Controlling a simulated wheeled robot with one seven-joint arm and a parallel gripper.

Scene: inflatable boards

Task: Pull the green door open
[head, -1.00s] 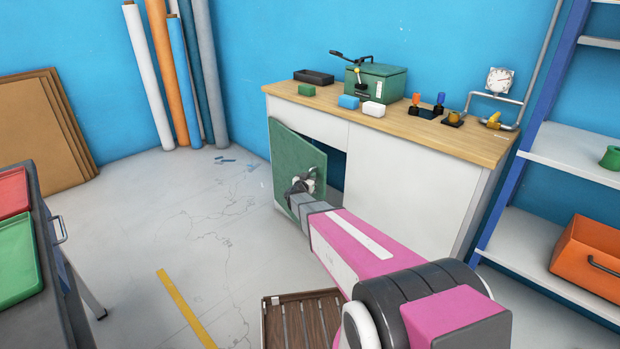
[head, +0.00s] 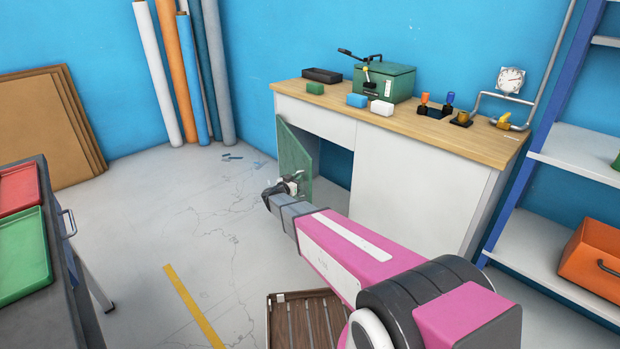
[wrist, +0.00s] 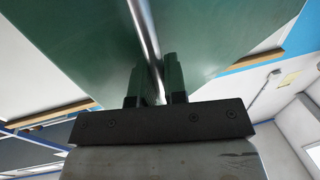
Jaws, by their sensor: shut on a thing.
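The green door (head: 294,159) hangs at the lower left of the white cabinet (head: 400,183). It stands well open, swung outward, with a dark opening (head: 334,165) beside it. My gripper (head: 290,180) is at the door's near face, at the end of my pink arm. In the wrist view, the green door (wrist: 215,35) fills the upper part. A metal bar handle (wrist: 146,35) runs down between the two fingers of my gripper (wrist: 158,85), which are shut on it. The far end of the handle is out of that view.
A slatted wooden crate (head: 308,318) stands on the floor below my arm. A dark bench with red and green trays (head: 24,248) is at the left. Blue shelving (head: 560,200) stands at the right.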

